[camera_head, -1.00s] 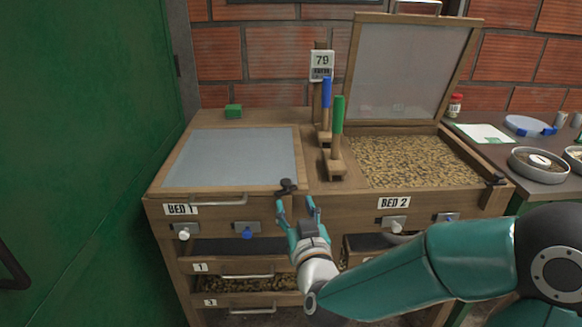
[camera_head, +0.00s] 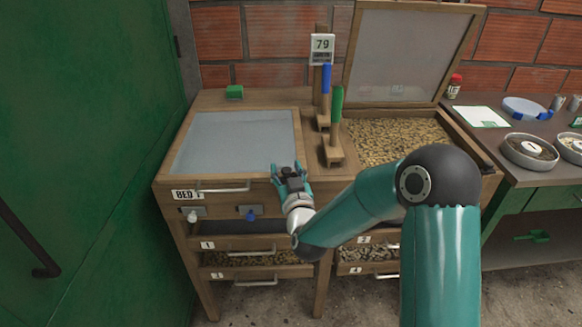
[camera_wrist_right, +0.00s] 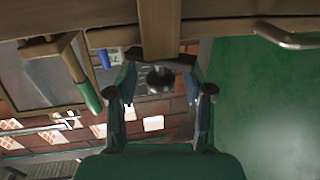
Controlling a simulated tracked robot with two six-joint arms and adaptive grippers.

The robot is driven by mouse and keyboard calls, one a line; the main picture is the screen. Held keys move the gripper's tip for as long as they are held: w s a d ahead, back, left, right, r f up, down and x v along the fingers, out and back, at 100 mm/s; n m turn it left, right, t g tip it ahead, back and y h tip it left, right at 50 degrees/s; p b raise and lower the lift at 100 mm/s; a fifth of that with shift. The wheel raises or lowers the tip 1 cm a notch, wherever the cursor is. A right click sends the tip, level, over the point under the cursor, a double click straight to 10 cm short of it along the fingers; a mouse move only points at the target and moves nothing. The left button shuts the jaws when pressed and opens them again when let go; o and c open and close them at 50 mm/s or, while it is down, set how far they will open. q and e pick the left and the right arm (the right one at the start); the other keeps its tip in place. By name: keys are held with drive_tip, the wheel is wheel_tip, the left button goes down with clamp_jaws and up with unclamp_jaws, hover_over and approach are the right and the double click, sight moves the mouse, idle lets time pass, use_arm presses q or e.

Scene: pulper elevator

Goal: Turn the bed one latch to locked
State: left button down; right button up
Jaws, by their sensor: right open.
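Bed one (camera_head: 185,195) has its grey mesh lid (camera_head: 235,142) lying flat and closed. My right gripper (camera_head: 288,170) is open at the front right corner of that lid and covers the latch in the head view. In the right wrist view a dark latch with a round knob (camera_wrist_right: 160,78) sits between the spread fingers of my right gripper (camera_wrist_right: 160,68). I see no clear grip on it, and whether the fingers touch it I cannot tell. The latch's exact angle is not clear. My left gripper is not in view.
Bed two's mesh lid (camera_head: 405,55) stands raised over beans (camera_head: 395,138). Blue-handled (camera_head: 326,80) and green-handled (camera_head: 336,105) tools stand between the beds. A green door (camera_head: 90,130) is at left.

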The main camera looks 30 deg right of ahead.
clamp_jaws()
drive_tip(key=shift+w+d, duration=0.1)
drive_tip(key=shift+d, duration=0.15)
drive_tip(key=shift+a+f, duration=0.1)
drive_tip(key=shift+a, duration=0.05)
